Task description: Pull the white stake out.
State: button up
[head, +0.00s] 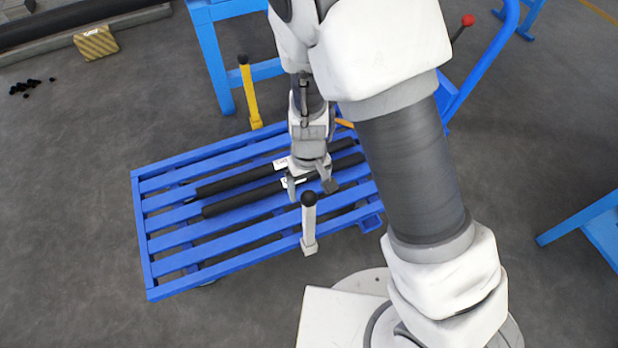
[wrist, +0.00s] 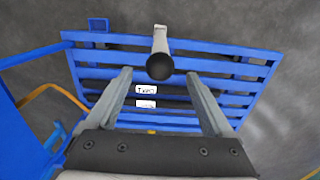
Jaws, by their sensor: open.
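The white stake (head: 309,230) stands upright at the near side of the blue slatted cart (head: 142,240) and has a round black knob on top. In the wrist view the white stake (wrist: 160,42) shows its black knob toward the camera, centred between the fingertips in the picture. My gripper (head: 311,188) is open and empty, just beyond the knob in the head view. In the wrist view my gripper (wrist: 159,77) has its two fingers spread wide. The depth between fingertips and knob is hard to tell.
A yellow stake (head: 249,95) with a black knob stands at the cart's far side. Two black rods (head: 240,195) with white labels lie on the slats beneath my gripper. Blue frames stand behind and to the right (head: 600,225). Floor at left is mostly clear.

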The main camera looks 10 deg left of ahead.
aim_at(309, 208)
notch_tip(309, 208, down, 11)
jog(key=b, duration=0.4)
grip_shut()
dwell(0.4)
jog(key=shift+r, duration=0.1)
jog(key=shift+r+p, duration=4.3)
jog(key=shift+r, duration=0.65)
